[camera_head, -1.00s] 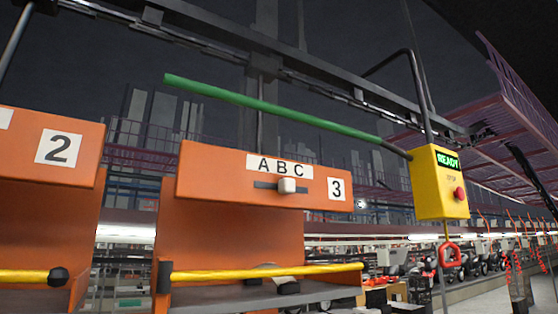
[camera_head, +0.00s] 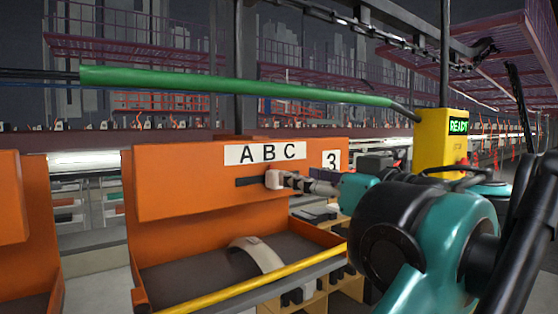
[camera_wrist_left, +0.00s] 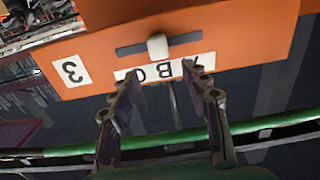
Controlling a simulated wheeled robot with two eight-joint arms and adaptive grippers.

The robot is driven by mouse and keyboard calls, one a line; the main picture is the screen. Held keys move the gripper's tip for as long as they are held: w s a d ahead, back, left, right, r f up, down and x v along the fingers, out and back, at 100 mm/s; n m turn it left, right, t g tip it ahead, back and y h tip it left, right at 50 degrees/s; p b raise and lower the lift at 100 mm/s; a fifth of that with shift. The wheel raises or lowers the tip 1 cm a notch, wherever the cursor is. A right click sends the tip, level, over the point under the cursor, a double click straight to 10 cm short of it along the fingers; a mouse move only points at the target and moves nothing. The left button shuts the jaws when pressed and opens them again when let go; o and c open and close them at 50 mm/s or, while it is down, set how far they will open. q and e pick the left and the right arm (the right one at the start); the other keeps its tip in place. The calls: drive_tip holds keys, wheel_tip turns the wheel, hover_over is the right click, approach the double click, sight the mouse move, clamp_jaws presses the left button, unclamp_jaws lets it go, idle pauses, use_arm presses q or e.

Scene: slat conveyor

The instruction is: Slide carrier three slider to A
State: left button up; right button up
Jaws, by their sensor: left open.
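The orange carrier three (camera_head: 185,205) has an ABC label (camera_head: 265,153) and a 3 plate on its front. Its white slider knob (camera_head: 273,179) sits in a dark horizontal slot, below about the B, clear of the slot's left end under A. In the left wrist view the knob (camera_wrist_left: 157,46) shows upside down, with slot on both sides. My left gripper (camera_head: 296,182) reaches in from the right, close to the knob. In the left wrist view its fingers (camera_wrist_left: 160,72) are spread and empty, with the knob ahead between their lines. Contact cannot be told. My right gripper is not in view.
A green rail (camera_head: 235,87) runs above the carrier. A yellow READY box (camera_head: 440,140) stands at right behind my arm. A yellow bar (camera_head: 250,283) edges the carrier's tray, which holds a pale curved part (camera_head: 257,254). Another orange carrier (camera_head: 12,200) is at left.

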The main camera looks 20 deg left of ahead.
sight(244, 173)
use_arm(q)
drive_tip(key=p+x, duration=0.1)
drive_tip(key=x, duration=0.6)
drive_tip(key=shift+s+f, duration=0.1)
clamp_jaws()
drive_tip(key=shift+s+a, duration=0.85)
drive_tip(key=shift+s, duration=0.15)
drive_tip(key=shift+s+a, duration=0.85)
drive_tip(key=shift+s, duration=0.2)
drive_tip(key=shift+w+d, duration=0.1)
drive_tip(key=shift+d, duration=0.05)
drive_tip(key=shift+c, duration=2.3)
unclamp_jaws()
drive_tip(key=o, duration=0.5)
drive_tip(key=shift+c, duration=0.2)
drive_tip(key=shift+s, duration=0.25)
